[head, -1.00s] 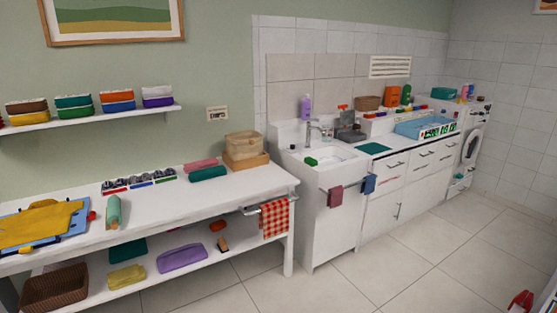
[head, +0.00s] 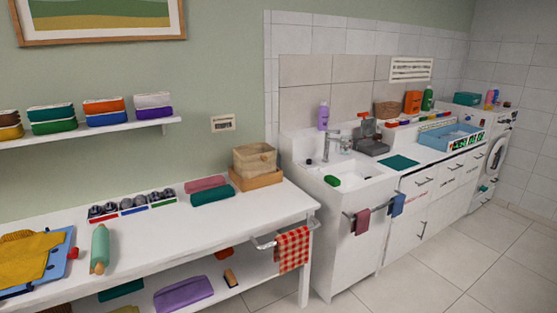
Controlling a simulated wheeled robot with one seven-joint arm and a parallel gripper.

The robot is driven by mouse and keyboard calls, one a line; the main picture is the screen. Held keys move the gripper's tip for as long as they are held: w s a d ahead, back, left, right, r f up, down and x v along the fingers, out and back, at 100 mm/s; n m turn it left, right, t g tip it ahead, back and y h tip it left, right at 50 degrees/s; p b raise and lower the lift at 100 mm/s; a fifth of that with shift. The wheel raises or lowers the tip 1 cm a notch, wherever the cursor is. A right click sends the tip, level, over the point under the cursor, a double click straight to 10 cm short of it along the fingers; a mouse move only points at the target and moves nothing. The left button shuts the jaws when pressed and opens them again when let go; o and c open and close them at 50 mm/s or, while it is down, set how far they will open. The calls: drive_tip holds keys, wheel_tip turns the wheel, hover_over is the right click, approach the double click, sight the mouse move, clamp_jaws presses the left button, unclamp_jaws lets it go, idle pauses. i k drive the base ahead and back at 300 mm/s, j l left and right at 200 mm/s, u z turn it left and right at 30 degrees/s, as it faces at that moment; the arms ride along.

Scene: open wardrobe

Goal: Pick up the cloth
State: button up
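Several cloths are in the head view, and I cannot tell which one the task means. A red-and-white checked cloth (head: 292,250) hangs over a rail at the right end of the white table. A dark red cloth (head: 362,221) and a blue cloth (head: 397,205) hang from the rail on the sink cabinet front. A flat green cloth (head: 398,162) lies on the counter right of the sink. Folded pink (head: 205,184) and teal (head: 212,194) cloths lie on the table. My gripper is not in view.
The white table (head: 150,225) holds a wooden box with a basket (head: 256,167), a teal roller (head: 100,250) and a yellow garment on a blue board. The sink (head: 345,180) stands to its right. Floor (head: 450,260) at the right is clear.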

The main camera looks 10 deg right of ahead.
sight(396, 209)
drive_tip(key=i+l+z, duration=0.1)
drive_tip(key=i+z, duration=0.7)
drive_tip(key=i+j+z, duration=0.1)
drive_tip(key=i+z, duration=0.2)
drive_tip(key=z, duration=0.15)
drive_tip(key=i+l+z, duration=0.1)
drive_tip(key=i+z, duration=0.15)
drive_tip(key=i, duration=0.75)
drive_tip(key=i+u, duration=0.2)
drive_tip(key=u, duration=0.2)
drive_tip(key=i+u, duration=0.35)
drive_tip(key=l+u, duration=0.1)
drive_tip(key=u, duration=0.3)
drive_tip(key=i+l+u, duration=0.2)
drive_tip(key=u, duration=0.15)
drive_tip(key=i+l+u, duration=0.25)
drive_tip(key=i+u, duration=0.15)
drive_tip(key=u, duration=0.15)
drive_tip(key=l, duration=0.05)
